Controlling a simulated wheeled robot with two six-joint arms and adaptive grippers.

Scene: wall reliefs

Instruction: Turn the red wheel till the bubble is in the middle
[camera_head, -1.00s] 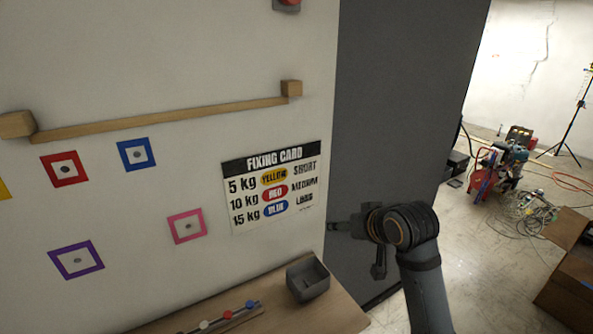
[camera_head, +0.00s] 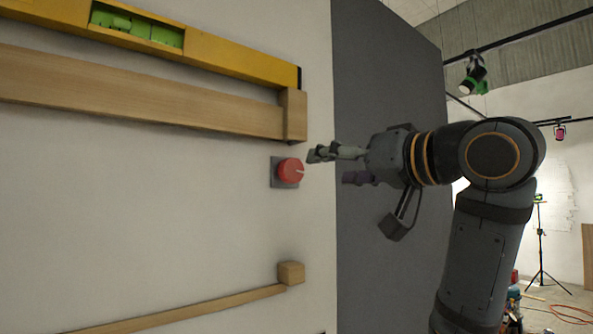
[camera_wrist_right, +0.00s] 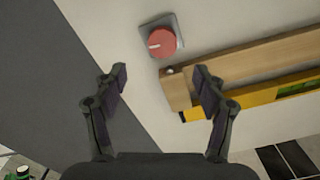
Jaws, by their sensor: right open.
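The red wheel (camera_head: 290,170) is a round knob with a white mark, on a grey square plate on the white wall. It also shows in the right wrist view (camera_wrist_right: 161,42), beyond my fingertips. The yellow spirit level (camera_head: 225,58) lies along a wooden rail above the wheel. Its green vial (camera_head: 137,27) shows at the upper left; I cannot tell clearly where the bubble is. My right gripper (camera_head: 318,155) is just right of the wheel, apart from it. In the right wrist view the gripper (camera_wrist_right: 160,75) is open and empty. My left gripper is not in view.
The wooden rail (camera_head: 150,95) ends in a block (camera_head: 294,115) close above the wheel. A lower thin rail (camera_head: 180,306) with an end block (camera_head: 291,273) sits below. A dark grey panel (camera_head: 385,270) stands to the right. The wall around the wheel's left is bare.

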